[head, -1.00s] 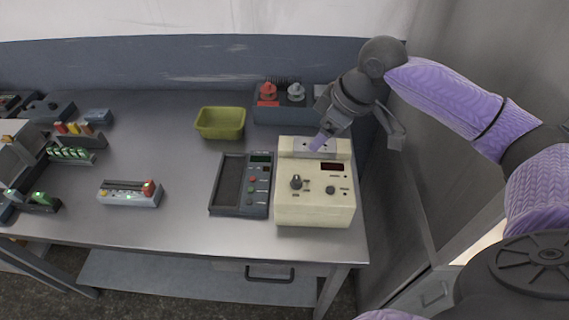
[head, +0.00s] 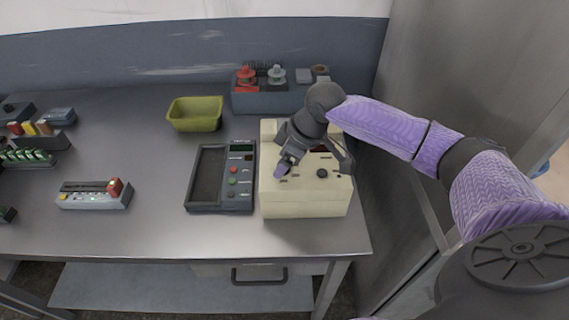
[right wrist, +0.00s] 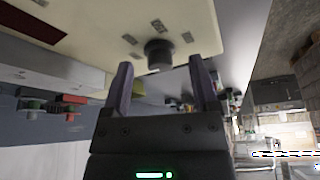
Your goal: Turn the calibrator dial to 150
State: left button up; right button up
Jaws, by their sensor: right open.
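The cream calibrator box (head: 300,203) stands near the right end of the table. Its small right knob (head: 321,173) is in plain view. My right gripper (head: 282,169) is over the left part of its top panel and hides the left dial there in the head view. In the right wrist view a dark round dial (right wrist: 159,54) with small labels around it lies just past and between the fingertips of the open right gripper (right wrist: 160,70). I see no contact with it. The setting cannot be read. The dark red display (right wrist: 30,18) shows no readable value. My left gripper is not in view.
A dark meter (head: 221,178) with buttons lies close left of the calibrator. A yellow-green bin (head: 195,114) and a grey unit with red and grey knobs (head: 275,100) stand behind. A cabinet wall (head: 440,60) is at the right. The table's front middle is clear.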

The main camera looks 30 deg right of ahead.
jog(key=shift+w+a+f, duration=0.1)
jog(key=shift+f, duration=0.25)
jog(key=shift+c, duration=0.3)
